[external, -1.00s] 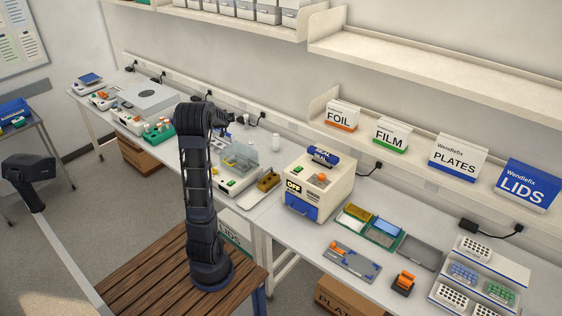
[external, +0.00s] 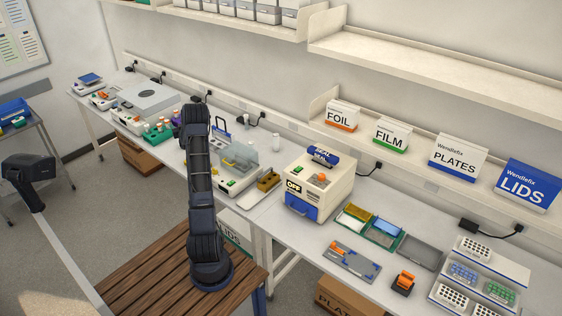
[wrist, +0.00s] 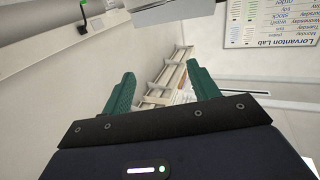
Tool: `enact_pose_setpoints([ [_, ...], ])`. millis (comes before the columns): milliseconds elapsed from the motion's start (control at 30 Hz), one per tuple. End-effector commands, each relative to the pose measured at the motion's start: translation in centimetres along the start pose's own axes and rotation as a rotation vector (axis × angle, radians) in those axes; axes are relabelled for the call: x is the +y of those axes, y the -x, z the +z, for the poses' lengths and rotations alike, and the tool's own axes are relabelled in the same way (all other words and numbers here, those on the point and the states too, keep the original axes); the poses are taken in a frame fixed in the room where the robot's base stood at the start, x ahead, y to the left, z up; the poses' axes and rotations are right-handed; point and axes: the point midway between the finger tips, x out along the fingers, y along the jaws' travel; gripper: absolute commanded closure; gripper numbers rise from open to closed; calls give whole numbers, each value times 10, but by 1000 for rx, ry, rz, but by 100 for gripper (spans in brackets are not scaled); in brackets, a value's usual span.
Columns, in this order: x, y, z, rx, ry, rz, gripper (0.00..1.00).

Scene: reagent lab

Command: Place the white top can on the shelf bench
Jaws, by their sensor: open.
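A small white cylinder (external: 276,142), possibly the white top can, stands upright on the long white bench (external: 290,233) behind the clear-lidded instrument. The wall shelf (external: 430,66) above the bench has a bare stretch at the right. My gripper (wrist: 164,84) shows in the wrist view with its two green fingers spread and nothing between them. In the external view my arm hides the gripper. The wrist view faces the wall and a shelf rack, with no can visible.
A heat sealer (external: 318,190) stands mid-bench, with the clear-lidded instrument (external: 239,166) to its left. FOIL (external: 342,115), FILM, PLATES and LIDS boxes stand on the lower shelf. Racks and trays fill the right of the bench. A wooden platform (external: 150,275) lies under my arm.

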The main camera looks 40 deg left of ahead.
Motion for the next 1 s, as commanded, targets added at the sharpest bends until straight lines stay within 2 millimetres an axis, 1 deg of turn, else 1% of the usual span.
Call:
enact_pose_setpoints([
  [100, -5, -2, 8, 5, -2, -6, 40],
  [300, -4, -2, 26, 5, -2, -5, 40],
  [467, -4, -2, 34, 5, -2, -4, 40],
  [567, -4, -2, 46, 4, -2, -4, 40],
  [733, -4, -2, 75, 2, -3, -5, 40],
  [767, -5, -6, 75, 5, -2, -5, 40],
  [800, -5, -15, 72, 9, -1, -5, 40],
  [900, -4, -27, 72, 6, -2, -4, 40],
  [1000, -4, -32, 72, 7, -3, -4, 40],
])
